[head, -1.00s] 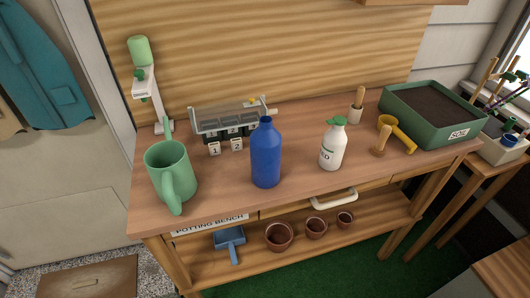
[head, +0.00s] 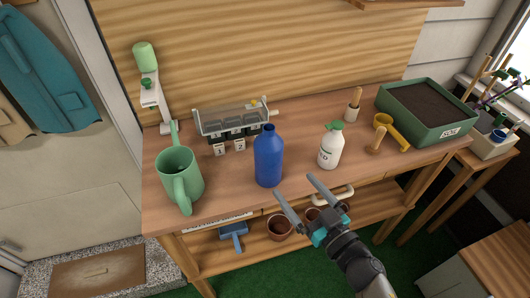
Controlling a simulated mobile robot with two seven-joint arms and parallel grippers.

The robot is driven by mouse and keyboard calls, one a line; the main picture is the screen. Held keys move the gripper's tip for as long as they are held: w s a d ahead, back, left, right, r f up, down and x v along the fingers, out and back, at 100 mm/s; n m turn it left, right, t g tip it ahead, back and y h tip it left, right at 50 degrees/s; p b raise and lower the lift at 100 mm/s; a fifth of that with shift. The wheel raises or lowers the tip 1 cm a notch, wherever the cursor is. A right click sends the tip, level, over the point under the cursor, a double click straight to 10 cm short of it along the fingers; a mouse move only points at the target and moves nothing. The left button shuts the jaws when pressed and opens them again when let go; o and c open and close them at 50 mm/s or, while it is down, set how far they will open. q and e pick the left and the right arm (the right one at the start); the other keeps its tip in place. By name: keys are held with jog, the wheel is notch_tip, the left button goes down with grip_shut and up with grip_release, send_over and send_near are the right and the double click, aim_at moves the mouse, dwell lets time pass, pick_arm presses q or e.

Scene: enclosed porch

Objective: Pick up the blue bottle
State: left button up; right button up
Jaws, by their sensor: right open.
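The blue bottle (head: 268,158) stands upright near the front edge of the wooden potting bench (head: 225,205), in the middle of the head view. My right gripper (head: 293,186) reaches in from the lower right. Its two grey fingers are spread open and empty, pointing up and left toward the bench. The left fingertip shows just to the lower right of the bottle's base, with a small gap in the picture. I cannot tell how far the fingers are from it in depth. My left gripper is not in view.
A green watering can (head: 180,180) stands left of the bottle and a white spray bottle (head: 331,147) to its right. A seedling tray (head: 232,120) is behind. A green soil tub (head: 428,112) and yellow scoop (head: 391,133) are at right. Pots (head: 279,228) sit on the lower shelf.

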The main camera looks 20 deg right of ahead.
aim_at(277, 162)
jog(key=x, duration=0.3)
jog(key=r+x, duration=0.1)
jog(key=x, duration=0.6)
jog(key=shift+a+r, duration=0.1)
jog(key=shift+r, duration=0.05)
jog(key=shift+a+r+b+x, duration=0.15)
jog(key=shift+b+x, duration=0.1)
jog(key=shift+x, duration=1.05)
jog(key=shift+a+r+b+x, duration=0.1)
jog(key=shift+r+b+x, duration=0.1)
jog(key=shift+x, duration=1.15)
jog(key=shift+c, duration=0.2)
jog(key=c, duration=1.4)
